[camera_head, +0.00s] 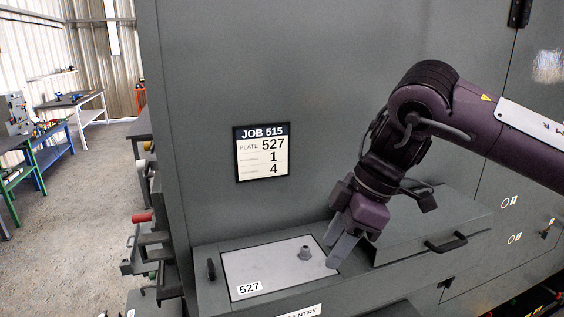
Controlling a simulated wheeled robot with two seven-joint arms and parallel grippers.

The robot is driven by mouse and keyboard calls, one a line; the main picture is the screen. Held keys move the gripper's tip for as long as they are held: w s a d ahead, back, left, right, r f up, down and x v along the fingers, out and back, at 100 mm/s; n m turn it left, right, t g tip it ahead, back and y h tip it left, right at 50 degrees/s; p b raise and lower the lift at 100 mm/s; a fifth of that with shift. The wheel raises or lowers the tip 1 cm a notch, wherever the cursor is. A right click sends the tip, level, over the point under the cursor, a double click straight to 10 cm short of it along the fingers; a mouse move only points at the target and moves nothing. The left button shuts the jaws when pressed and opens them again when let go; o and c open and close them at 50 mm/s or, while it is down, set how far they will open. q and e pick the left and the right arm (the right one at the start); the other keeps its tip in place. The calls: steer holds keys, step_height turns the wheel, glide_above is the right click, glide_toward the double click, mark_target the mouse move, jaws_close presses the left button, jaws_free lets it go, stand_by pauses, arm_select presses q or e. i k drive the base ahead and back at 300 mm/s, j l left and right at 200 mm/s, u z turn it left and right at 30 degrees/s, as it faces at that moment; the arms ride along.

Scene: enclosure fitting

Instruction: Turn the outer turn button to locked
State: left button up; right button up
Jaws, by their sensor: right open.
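A light grey plate (265,268) marked 527 lies in the top of a grey box (208,303) below the cabinet wall. A small round grey knob (305,253) stands up near the plate's right part. My right gripper (338,246) is open, with its grey fingers pointing down just right of the knob, over the plate's right edge. A gap shows between knob and fingers. A dark upright handle-like piece (211,269) sits at the box's left end. I cannot tell for sure which part is the outer turn button. My left gripper is out of view.
A job card (262,152) reading JOB 515, plate 527, hangs on the wall. A grey box with a black handle (446,243) stands right of the plate. Red-handled hardware (142,218) sticks out at left. Workbenches (72,105) stand far left beyond open floor.

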mark_target(210, 267)
steer(key=k, duration=1.2)
